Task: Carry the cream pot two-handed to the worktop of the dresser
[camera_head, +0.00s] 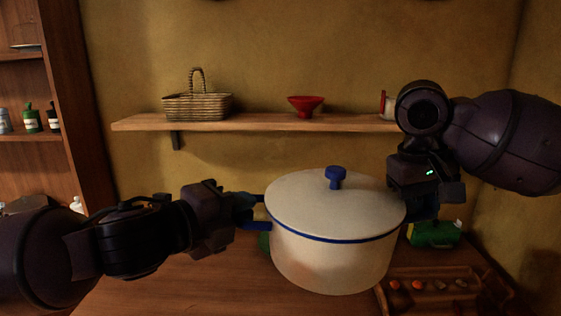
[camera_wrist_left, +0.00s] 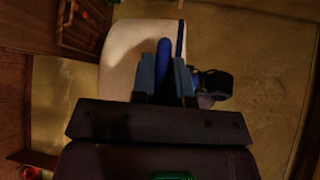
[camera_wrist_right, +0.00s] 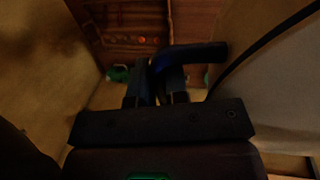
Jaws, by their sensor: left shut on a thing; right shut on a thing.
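The cream pot (camera_head: 335,255) has a blue rim line and a lid with a blue knob (camera_head: 336,178). It is upright in the middle of the head view, in front of a wooden top (camera_head: 190,285), and seems raised above it. My left gripper (camera_head: 254,211) is shut on the pot's left blue handle, which shows between the fingers in the left wrist view (camera_wrist_left: 166,65). My right gripper (camera_wrist_right: 158,85) is shut on the other blue handle (camera_wrist_right: 200,53). In the head view the pot partly hides the right fingertips. The pot's underside is hidden.
A tall wooden shelf unit (camera_head: 75,100) with bottles stands at the left; whether it is the dresser is unclear. A wall shelf (camera_head: 250,122) holds a basket (camera_head: 197,105) and red bowl (camera_head: 305,105). A wooden tray (camera_head: 430,285) and green item (camera_head: 435,233) lie right of the pot.

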